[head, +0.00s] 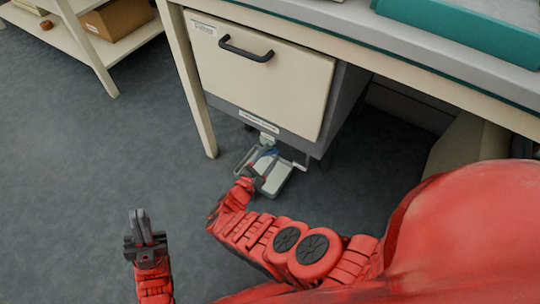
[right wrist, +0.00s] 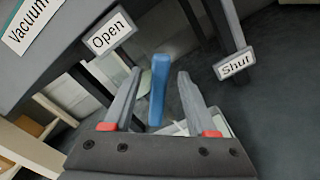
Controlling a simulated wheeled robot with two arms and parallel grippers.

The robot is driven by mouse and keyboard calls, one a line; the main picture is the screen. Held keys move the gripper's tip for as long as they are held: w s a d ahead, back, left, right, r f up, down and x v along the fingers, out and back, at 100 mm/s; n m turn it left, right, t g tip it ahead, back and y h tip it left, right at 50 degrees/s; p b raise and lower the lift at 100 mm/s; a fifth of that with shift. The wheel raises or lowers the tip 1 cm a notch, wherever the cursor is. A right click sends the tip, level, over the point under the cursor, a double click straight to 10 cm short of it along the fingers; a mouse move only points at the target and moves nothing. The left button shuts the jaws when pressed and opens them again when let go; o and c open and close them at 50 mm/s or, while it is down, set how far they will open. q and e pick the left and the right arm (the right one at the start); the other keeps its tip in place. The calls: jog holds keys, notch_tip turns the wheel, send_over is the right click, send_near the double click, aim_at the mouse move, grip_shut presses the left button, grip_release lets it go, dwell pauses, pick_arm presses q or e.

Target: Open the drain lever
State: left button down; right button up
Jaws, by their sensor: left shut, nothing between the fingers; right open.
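The drain lever (right wrist: 158,92) is a blue handle below the front of a cream cabinet (head: 262,75). In the right wrist view it points up between the fingers of my right gripper (right wrist: 159,75). The gripper is open, with a finger on each side; I cannot tell whether either touches it. An "Open" label (right wrist: 107,37) is left of the lever and a "Shut" label (right wrist: 234,64) is right of it. In the head view my right gripper (head: 260,176) reaches under the cabinet and partly hides the lever. My left gripper (head: 141,222) is shut and empty over the floor.
A shallow grey tray (head: 284,183) lies on the floor under the cabinet. A table leg (head: 190,90) stands just left of the cabinet. A shelf with a cardboard box (head: 117,18) is at the upper left. The floor (head: 85,180) at left is clear.

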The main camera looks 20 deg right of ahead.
jog(key=shift+c, duration=0.3)
grip_shut()
dwell(1.1)
